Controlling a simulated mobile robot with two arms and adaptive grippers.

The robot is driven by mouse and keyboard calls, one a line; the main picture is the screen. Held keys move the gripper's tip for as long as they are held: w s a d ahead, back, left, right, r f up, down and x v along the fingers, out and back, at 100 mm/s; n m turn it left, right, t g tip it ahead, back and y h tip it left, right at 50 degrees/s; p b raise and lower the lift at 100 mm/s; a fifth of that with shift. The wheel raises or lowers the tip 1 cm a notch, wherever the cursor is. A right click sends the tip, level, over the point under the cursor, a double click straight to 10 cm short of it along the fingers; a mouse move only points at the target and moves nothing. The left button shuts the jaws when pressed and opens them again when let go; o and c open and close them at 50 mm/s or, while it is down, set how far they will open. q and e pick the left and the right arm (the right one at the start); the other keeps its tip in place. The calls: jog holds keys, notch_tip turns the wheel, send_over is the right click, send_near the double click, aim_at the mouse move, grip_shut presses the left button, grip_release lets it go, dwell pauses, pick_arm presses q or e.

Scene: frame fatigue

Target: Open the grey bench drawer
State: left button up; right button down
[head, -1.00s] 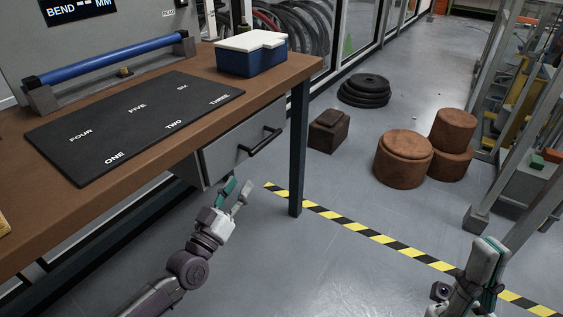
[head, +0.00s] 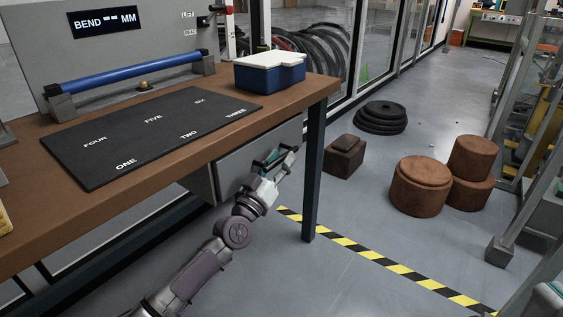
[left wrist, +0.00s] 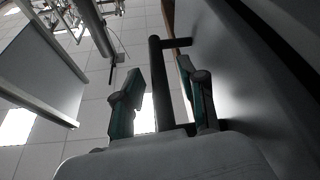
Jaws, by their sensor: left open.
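The grey bench drawer (head: 232,168) hangs under the right end of the brown bench and looks shut. Its black bar handle (left wrist: 156,85) shows in the left wrist view, running between my two fingers. My left gripper (head: 280,157) is open at the drawer front, with one teal finger on each side of the bar; it also shows in the left wrist view (left wrist: 160,98). In the head view the gripper hides most of the handle. Only a small part of my right gripper (head: 551,294) shows at the bottom right edge, and its fingers are cut off.
The wooden bench (head: 155,168) carries a black mat (head: 150,135) and a blue and white box (head: 270,74). A dark bench leg (head: 312,180) stands just right of my left gripper. The floor before it is clear, with striped tape (head: 370,255).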

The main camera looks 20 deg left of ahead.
pick_arm(q)
jog(key=shift+w+d+r, duration=0.1)
jog(key=shift+w+r, duration=0.05)
jog(key=shift+w, duration=0.15)
grip_shut()
